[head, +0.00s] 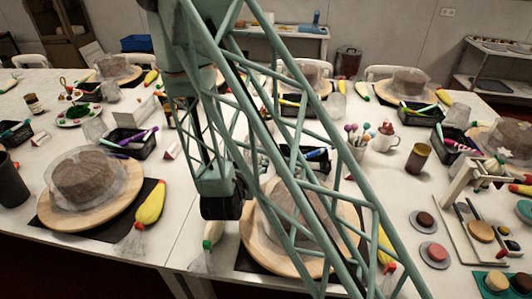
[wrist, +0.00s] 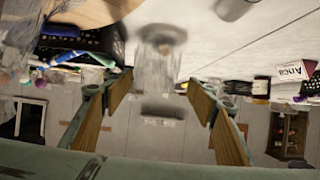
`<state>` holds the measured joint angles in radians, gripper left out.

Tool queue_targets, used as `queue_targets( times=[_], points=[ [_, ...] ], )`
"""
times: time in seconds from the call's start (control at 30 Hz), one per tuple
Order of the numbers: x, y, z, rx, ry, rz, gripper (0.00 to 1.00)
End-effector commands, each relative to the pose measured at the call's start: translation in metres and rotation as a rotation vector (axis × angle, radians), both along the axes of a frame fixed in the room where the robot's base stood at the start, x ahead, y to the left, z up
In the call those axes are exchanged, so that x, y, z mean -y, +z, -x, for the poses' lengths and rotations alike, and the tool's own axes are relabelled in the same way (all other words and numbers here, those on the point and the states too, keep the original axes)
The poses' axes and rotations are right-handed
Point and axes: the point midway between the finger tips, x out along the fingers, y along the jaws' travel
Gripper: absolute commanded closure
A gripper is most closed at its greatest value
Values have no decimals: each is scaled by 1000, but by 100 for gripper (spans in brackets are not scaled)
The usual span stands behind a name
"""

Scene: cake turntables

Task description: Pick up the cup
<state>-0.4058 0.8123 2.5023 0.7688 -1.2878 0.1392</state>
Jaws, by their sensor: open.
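A clear, see-through cup (wrist: 160,62) appears in the wrist view, in the gap ahead of my gripper (wrist: 158,92). My gripper is open, its two wooden-looking fingers spread on either side of the view with nothing between them. The cup looks to stand apart from the fingertips. In the head view my gripper (head: 220,206) hangs low over the table, and my arm's green lattice hides much behind it. I cannot tell which head-view cup matches the wrist view; similar clear cups stand at the left (head: 95,130) and right (head: 457,116).
A round wooden turntable (wrist: 112,10) and a black pen tray (wrist: 98,37) lie left of the cup in the wrist view. A grey cup (wrist: 232,8) and a white name card (wrist: 292,72) are right. In the head view, a cake turntable (head: 255,241) stands beside my gripper.

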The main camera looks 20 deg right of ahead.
Motion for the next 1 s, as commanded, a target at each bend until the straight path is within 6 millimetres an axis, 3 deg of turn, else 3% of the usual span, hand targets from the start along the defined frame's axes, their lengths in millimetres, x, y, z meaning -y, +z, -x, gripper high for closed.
queue_targets(
  times=[0.63,1.0],
  points=[
    [2,-4,-2,9,-1,12,48],
    [15,-17,-31,9,-3,11,48]
  ],
)
